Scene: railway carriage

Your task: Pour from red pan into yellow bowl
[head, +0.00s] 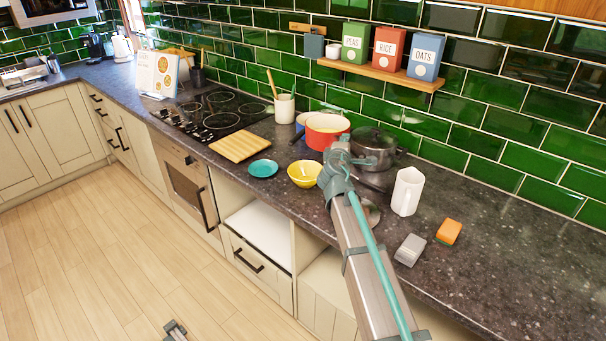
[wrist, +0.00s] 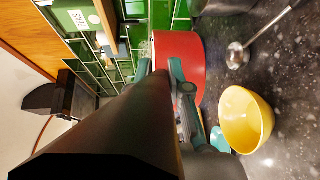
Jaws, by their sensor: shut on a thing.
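The red pan (head: 318,138) is behind the yellow bowl near the tiled wall in the head view, with its pale inside showing and looking about upright. Its red wall (wrist: 185,52) also shows in the wrist view. My gripper (head: 340,158) is at the pan's near right side and shut on it; the exact grip is partly hidden. Its teal fingertips (wrist: 162,72) meet the pan in the wrist view. The yellow bowl (head: 302,175) stands on the counter, in front and left of my gripper, apart from the pan. It also shows in the wrist view (wrist: 236,122). I cannot tell the pan's contents.
A lidded pot (head: 375,150) stands close behind my gripper. A white jug (head: 407,191), a grey block (head: 410,249) and an orange sponge (head: 449,232) are to the right.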

